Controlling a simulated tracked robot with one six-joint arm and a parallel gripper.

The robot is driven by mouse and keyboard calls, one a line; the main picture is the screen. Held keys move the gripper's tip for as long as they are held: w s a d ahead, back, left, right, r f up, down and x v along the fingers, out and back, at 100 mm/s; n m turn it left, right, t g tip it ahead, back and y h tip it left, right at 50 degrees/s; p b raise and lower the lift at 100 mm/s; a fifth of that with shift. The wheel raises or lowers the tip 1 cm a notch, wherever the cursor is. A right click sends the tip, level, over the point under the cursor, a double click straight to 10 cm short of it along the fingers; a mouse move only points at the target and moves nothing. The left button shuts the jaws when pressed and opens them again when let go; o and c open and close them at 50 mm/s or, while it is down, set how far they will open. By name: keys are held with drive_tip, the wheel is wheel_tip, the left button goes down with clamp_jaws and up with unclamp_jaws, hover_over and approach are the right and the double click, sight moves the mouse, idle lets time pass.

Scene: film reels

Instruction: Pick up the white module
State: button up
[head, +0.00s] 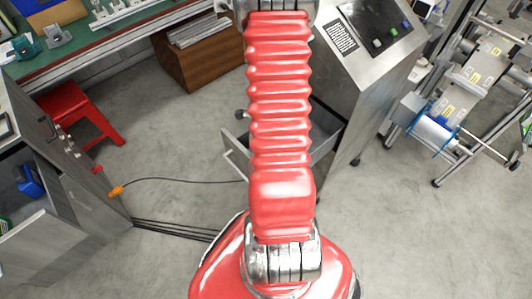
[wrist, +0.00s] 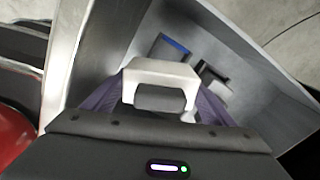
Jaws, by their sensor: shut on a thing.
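In the wrist view, my gripper (wrist: 160,100) is shut on the white module (wrist: 160,69), a pale block with a squared, handle-like outline. The module sits between purple-grey finger sides, and its lower part is hidden by the gripper. Both are over or inside a grey metal drawer (wrist: 225,28); I cannot tell whether the module touches its floor. In the head view, my red arm covers the gripper and the module. The open drawer (head: 326,137) shows partly beside my arm, below a steel console (head: 352,75).
In the drawer lie a dark item with a blue edge (wrist: 170,48) and a small dark and white item (wrist: 213,80). Drawer walls stand close around the gripper. A red stool (head: 75,112) and cables are left; a wheeled reel machine (head: 450,110) is right.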

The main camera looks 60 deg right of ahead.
wheel_tip(320, 180, up, 17)
idle(0.6)
idle(0.5)
drive_tip(key=w+a+r+n, duration=0.1)
drive_tip(key=w+a+n, duration=0.4)
drive_tip(key=w+n, duration=0.4)
drive_tip(key=w+a+r+n, duration=0.1)
drive_tip(key=w+a+n, duration=0.5)
drive_tip(key=w+n, duration=0.25)
drive_tip(key=w+a+n, duration=0.6)
drive_tip(key=a+n, duration=0.2)
drive_tip(key=a, duration=0.2)
drive_tip(key=w+a+r+n, duration=0.1)
drive_tip(key=w+a+n, duration=0.5)
drive_tip(key=a+n, duration=0.2)
drive_tip(key=shift+w+a+r, duration=0.15)
drive_tip(key=shift+a, duration=0.8)
drive_tip(key=shift+n, duration=0.25)
